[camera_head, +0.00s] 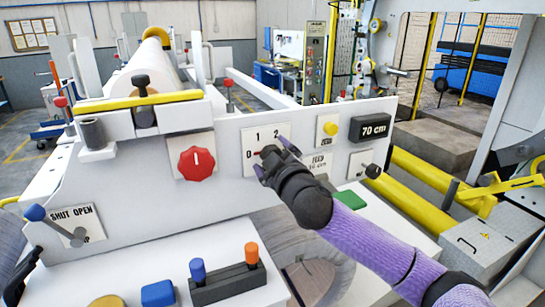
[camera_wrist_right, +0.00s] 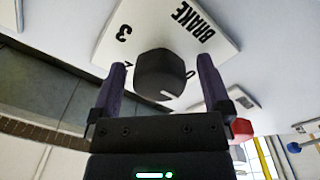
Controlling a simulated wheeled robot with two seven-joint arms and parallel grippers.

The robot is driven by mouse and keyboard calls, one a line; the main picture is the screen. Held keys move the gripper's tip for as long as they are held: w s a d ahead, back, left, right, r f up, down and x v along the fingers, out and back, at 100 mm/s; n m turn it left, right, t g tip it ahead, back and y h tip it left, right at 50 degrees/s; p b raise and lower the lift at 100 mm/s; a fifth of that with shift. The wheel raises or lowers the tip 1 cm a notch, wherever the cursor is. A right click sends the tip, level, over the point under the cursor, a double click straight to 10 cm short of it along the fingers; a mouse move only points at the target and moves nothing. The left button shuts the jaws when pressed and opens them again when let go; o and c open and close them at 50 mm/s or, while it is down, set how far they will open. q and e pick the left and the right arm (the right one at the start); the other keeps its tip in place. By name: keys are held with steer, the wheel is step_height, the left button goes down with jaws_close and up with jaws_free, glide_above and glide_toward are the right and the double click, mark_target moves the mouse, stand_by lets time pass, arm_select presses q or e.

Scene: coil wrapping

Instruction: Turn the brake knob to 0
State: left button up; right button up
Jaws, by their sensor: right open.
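The brake knob (camera_wrist_right: 162,72) is a dark faceted knob on a white plate (camera_wrist_right: 196,45) marked BRAKE, seen close up in the right wrist view. It sits between the two purple fingers of my open right gripper (camera_wrist_right: 161,66), with gaps visible at both sides. A short white mark shows on the knob. A 3 shows on the plate, with other digits partly hidden. In the head view, my right gripper (camera_head: 274,157) is in front of the plate (camera_head: 255,134) with 0, 1 and 2, mostly covering the knob. A dark shape at the lower left edge may be my left gripper.
A red knob (camera_head: 197,163) is left of the brake plate. A yellow button (camera_head: 330,128), a 70 cm display (camera_head: 371,128) and a small black switch (camera_head: 373,171) are to its right. Blue and orange handles (camera_head: 252,254) stand below. A blue-tipped lever (camera_head: 36,213) is at left.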

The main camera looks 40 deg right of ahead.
steer(key=shift+s+a+f, duration=0.1)
steer(key=shift+s, duration=0.15)
steer(key=b+v, duration=0.2)
steer(key=v, duration=0.7)
steer(key=shift+s+b, duration=0.2)
steer(key=shift+b, duration=0.2)
